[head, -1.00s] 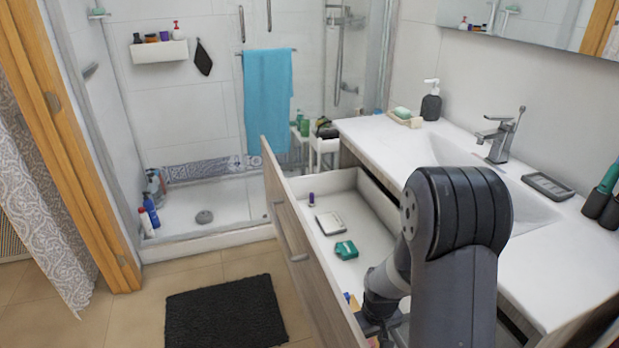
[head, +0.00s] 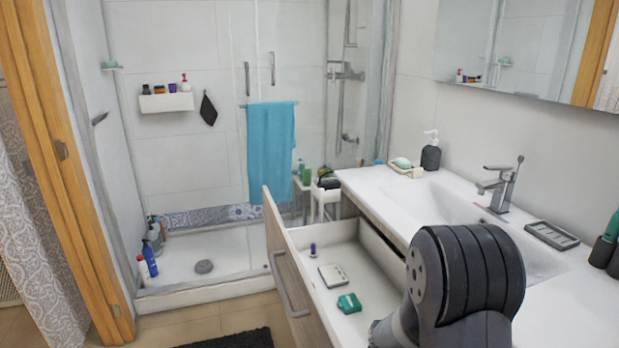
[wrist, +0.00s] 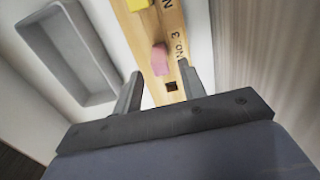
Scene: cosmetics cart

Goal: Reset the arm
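My gripper (wrist: 159,88) shows in the wrist view with its two fingers apart. A wooden board (wrist: 157,60) with "No. 3" printed on it lies beyond and between the fingertips; I see no clear grip on it. In the head view my arm stands at the lower right over the drawer, and my gripper is below the picture's edge.
The open drawer (head: 292,262) holds a green item (head: 349,303), a pale flat case (head: 333,275) and a small purple-topped item (head: 313,249). The white counter (head: 380,190) with basin and faucet (head: 499,188) lies right. A grey tray (wrist: 66,52) is beside the board.

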